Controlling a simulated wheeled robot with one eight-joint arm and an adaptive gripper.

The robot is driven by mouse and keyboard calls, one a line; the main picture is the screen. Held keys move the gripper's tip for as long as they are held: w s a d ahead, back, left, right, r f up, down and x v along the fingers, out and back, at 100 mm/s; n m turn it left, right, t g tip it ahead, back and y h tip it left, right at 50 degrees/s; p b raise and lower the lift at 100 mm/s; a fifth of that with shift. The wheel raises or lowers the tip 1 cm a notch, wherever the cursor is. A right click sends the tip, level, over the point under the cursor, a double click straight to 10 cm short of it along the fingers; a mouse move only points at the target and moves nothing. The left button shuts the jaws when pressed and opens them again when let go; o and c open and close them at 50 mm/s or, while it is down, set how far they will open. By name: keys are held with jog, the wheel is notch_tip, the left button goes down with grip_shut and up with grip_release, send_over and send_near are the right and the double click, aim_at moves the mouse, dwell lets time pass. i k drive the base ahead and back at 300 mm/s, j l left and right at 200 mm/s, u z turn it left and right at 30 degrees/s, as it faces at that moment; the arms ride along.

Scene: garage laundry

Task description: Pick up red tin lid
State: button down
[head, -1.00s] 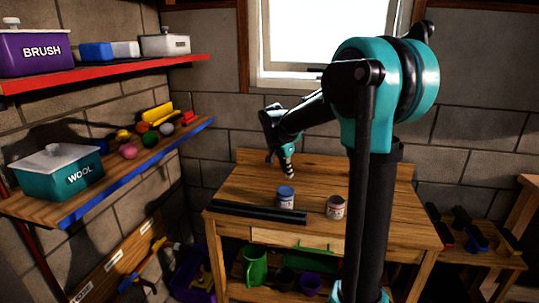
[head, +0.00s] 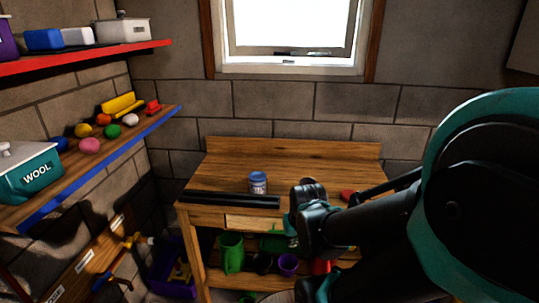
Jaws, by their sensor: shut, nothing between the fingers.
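A small red thing (head: 347,195), likely the red tin lid, shows on the right part of the wooden workbench (head: 222,172). My arm covers part of it, so its full shape is hidden. My gripper (head: 293,238) hangs in front of the bench's front edge, left of and nearer than the red thing. It is shut and empty. Its fingertips are small and dark and hard to make out. A tin with a blue lid (head: 258,183) stands upright on the bench, left of my gripper.
Dark bars (head: 230,200) lie along the bench's front left. A green jug (head: 231,252) and a purple pot (head: 288,263) stand on the lower shelf. Wall shelves at left hold balls and a WOOL box (head: 32,178). The back of the bench top is clear.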

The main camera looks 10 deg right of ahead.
aim_at(349, 197)
jog(key=z, duration=0.85)
